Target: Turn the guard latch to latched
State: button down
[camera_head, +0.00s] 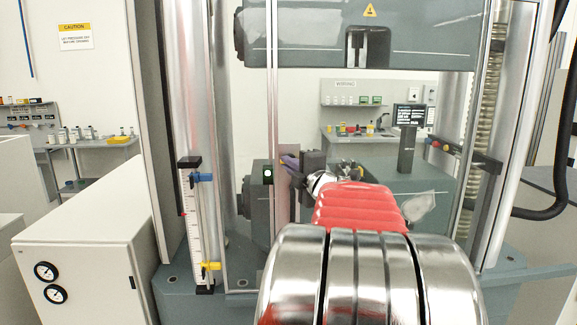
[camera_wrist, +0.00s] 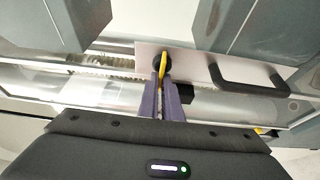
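The guard latch (camera_wrist: 162,63) is a thin yellow lever on a round black hub, mounted on a pale metal plate (camera_wrist: 205,66) in the wrist view. My gripper (camera_wrist: 162,80) has two purple fingers close together, with the lever's near end between their tips. They appear shut on it. In the head view my gripper (camera_head: 289,162) is against the upright plate (camera_head: 281,205) on the guard's front. The latch cannot be made out there.
A black guard handle (camera_wrist: 250,77) stands out right of the latch. My red-sleeved arm covers the lower middle of the head view. A ruler post (camera_head: 186,215) with blue and yellow clamps stands left. A white cabinet (camera_head: 95,265) with gauges is front left.

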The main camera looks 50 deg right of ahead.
jog(key=shift+f, duration=0.1)
dwell(0.4)
jog(key=c, duration=2)
grip_release()
jog(key=v, duration=1.3)
jog(key=shift+s+a, duration=0.25)
jog(key=shift+s, duration=0.05)
